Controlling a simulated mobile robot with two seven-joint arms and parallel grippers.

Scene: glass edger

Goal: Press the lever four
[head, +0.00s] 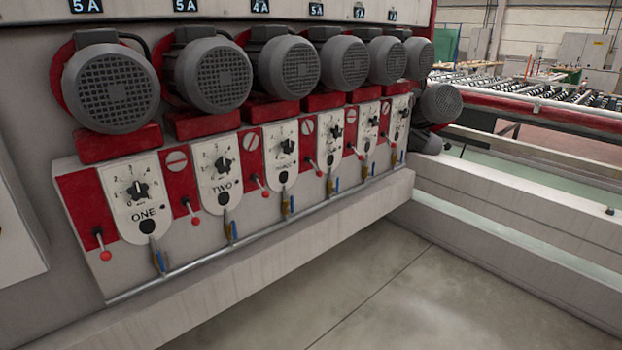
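A row of red-ball levers runs along the front of the machine, each on a red strip to the left of a white dial panel. Panel ONE (135,205) and panel TWO (217,180) are readable; the farther labels are too small to read clearly. Counting from panel ONE, the fourth lever (319,173) hangs down left of the fourth panel (332,140). Its red ball is at the lower end, like the others. Neither of my grippers is in view, and nothing touches the levers.
Several grey motors (111,88) stick out above the panels. A pipe with blue-handled valves (233,230) runs below them, above a protruding ledge (270,260). The concrete floor (385,285) in front is clear. A conveyor frame (530,170) stands at the right.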

